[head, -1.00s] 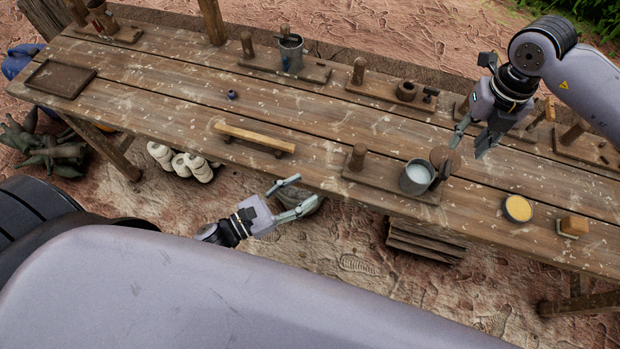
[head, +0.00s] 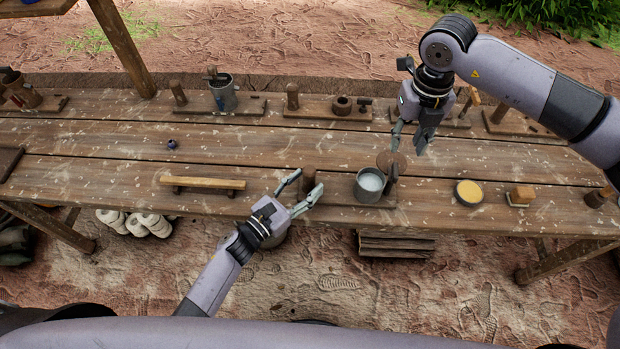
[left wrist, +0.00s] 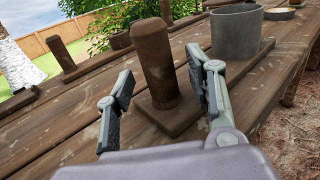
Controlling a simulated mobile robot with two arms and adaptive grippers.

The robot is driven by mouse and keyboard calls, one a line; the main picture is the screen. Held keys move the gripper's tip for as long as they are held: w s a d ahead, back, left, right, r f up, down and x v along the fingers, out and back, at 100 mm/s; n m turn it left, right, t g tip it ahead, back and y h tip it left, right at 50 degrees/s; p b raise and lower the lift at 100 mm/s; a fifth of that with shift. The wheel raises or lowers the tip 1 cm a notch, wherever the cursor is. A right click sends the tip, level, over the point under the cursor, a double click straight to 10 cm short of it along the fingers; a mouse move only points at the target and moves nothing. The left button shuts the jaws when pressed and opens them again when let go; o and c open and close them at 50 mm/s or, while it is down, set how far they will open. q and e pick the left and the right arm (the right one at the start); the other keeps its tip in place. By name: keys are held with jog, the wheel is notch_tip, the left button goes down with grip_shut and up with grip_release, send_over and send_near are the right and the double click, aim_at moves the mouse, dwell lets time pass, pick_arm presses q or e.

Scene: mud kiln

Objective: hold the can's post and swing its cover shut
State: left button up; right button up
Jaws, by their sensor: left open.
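The grey can (head: 368,187) stands on a wooden board (head: 345,198) near the table's front edge, pale inside. Its round brown cover (head: 392,162) stands raised at the can's back right, so the mouth is uncovered. A brown wooden post (head: 308,175) rises from the board's left end. My left gripper (head: 309,181) is open at the post. In the left wrist view the post (left wrist: 155,62) appears between the spread fingers, with a gap on the left; I see no clear grip. My right gripper (head: 409,142) hangs above and beside the cover, fingers apart; contact cannot be told.
A yellow-filled dish (head: 468,192) and a block (head: 521,195) lie to the right. A wooden bar (head: 203,183) and a small dark pot (head: 171,144) lie left. Boards with posts and another can (head: 224,95) line the back. The table's middle is mostly clear.

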pick_arm(q)
jog(key=shift+x, duration=1.2)
jog(key=shift+c, duration=0.3)
grip_shut()
